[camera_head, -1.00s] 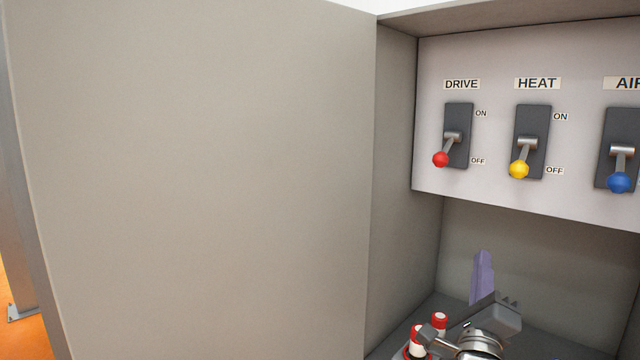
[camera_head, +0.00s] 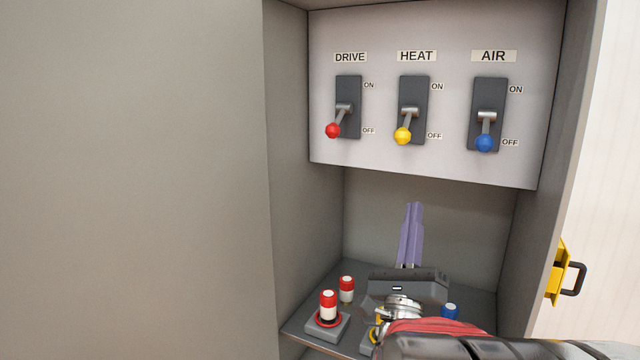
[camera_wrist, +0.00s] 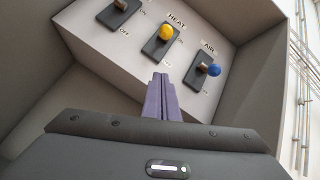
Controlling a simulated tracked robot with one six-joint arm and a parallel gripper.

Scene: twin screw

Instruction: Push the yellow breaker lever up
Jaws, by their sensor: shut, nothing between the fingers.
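The yellow breaker lever (camera_head: 403,136) is on the HEAT switch (camera_head: 413,108), the middle one of three on the grey panel. It points down, at OFF. My gripper (camera_head: 412,208) is below the panel, its purple fingers shut together and pointing up, apart from the lever. In the wrist view, the fingers (camera_wrist: 158,80) point toward the panel, with the yellow knob (camera_wrist: 166,33) beyond their tips and slightly right.
The red DRIVE lever (camera_head: 333,130) is left of the yellow one and the blue AIR lever (camera_head: 484,143) right; both are down. Red-and-white fuses (camera_head: 328,303) stand on the cabinet floor. Cabinet walls (camera_head: 300,110) bound both sides.

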